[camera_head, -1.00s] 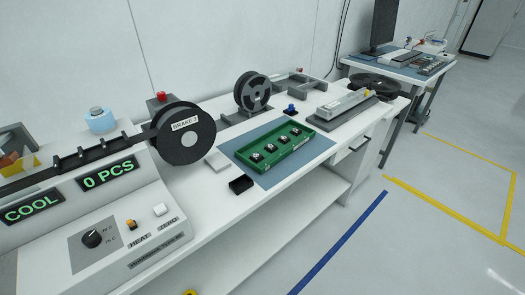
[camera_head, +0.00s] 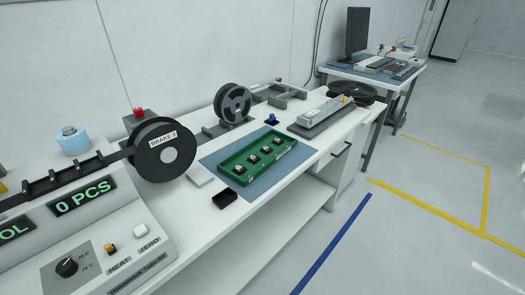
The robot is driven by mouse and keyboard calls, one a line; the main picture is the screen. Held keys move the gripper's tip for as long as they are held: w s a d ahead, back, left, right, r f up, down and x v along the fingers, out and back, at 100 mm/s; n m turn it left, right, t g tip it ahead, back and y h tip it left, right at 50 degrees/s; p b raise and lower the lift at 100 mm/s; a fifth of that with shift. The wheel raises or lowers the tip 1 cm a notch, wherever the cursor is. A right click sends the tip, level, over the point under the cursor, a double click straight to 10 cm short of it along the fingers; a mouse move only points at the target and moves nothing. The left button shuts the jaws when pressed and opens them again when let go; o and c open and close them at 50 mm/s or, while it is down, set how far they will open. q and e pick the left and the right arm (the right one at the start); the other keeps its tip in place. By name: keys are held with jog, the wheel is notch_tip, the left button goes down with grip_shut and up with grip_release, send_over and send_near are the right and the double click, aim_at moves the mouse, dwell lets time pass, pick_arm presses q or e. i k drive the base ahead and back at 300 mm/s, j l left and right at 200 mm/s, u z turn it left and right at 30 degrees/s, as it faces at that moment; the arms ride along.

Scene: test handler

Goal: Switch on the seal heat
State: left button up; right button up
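The grey machine (camera_head: 165,240) stands at the lower left of the head view, cut off by the left edge. Its front panel holds an orange-topped switch (camera_head: 110,248) above the HEAT label (camera_head: 119,266). A white button (camera_head: 140,230) sits above the ZERO label. A black knob (camera_head: 67,267) sits on a grey plate marked with two temperatures. A green display reads 0 PCS (camera_head: 83,199), and another is cut off to "OL"; it read COOL in the earlier frame. Neither of my grippers is in view.
A black reel (camera_head: 164,150) labelled BRAKE stands behind the machine. A green tray (camera_head: 258,158) with several small parts lies on a blue mat (camera_head: 223,170). A small black box (camera_head: 225,198) lies near the bench's front edge. The floor in front is clear.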

aim_at(110, 249)
jog(key=z, duration=0.15)
jog(key=i+l+u, duration=0.15)
jog(key=i+l, duration=0.15)
jog(key=u, duration=2.2)
